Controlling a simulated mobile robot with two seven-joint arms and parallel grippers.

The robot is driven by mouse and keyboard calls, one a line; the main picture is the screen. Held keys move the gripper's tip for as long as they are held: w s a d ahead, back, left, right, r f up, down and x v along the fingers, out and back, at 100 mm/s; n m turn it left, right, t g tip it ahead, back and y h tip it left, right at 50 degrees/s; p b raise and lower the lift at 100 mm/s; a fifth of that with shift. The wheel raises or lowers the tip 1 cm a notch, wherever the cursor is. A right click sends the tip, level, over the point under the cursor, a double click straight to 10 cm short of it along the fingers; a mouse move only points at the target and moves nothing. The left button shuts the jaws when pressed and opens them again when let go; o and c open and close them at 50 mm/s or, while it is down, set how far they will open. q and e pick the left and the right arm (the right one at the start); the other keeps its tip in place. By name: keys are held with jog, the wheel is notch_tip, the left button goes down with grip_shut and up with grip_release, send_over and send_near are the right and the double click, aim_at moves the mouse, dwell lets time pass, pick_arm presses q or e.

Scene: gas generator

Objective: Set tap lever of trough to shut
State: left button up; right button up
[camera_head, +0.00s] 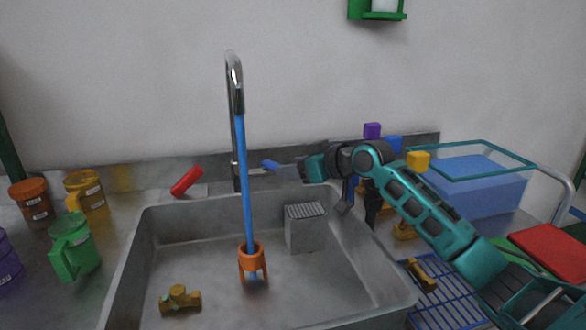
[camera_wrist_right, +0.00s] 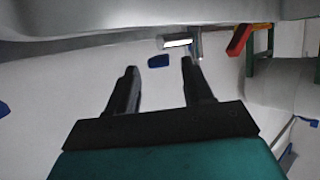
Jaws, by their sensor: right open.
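The trough is a grey sink (camera_head: 190,235) with a tall chrome tap (camera_head: 233,75) behind it. Blue water (camera_head: 246,180) runs from the spout down to an orange stand (camera_head: 252,262) in the basin. The tap lever (camera_head: 270,165) appears as a blue-tipped piece right of the tap's base. My right gripper (camera_head: 287,169) comes in from the right, close to the lever; contact cannot be told. In the wrist view the right gripper (camera_wrist_right: 158,66) is open, with a blue piece, likely the lever tip (camera_wrist_right: 158,61), seen between its fingers. My left gripper is not in view.
A red cylinder (camera_head: 187,181) lies on the rim left of the tap. A grey ribbed block (camera_head: 305,230) and a brass fitting (camera_head: 180,299) sit in the basin. A green mug (camera_head: 75,247) and jars stand left. A blue rack (camera_head: 445,290) and blue bin (camera_head: 480,190) are right.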

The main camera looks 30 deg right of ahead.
jog(key=shift+w+a+f, duration=0.1)
jog(key=shift+w+f, duration=0.05)
jog(key=shift+w, duration=0.15)
jog(key=shift+c, duration=0.3)
grip_shut()
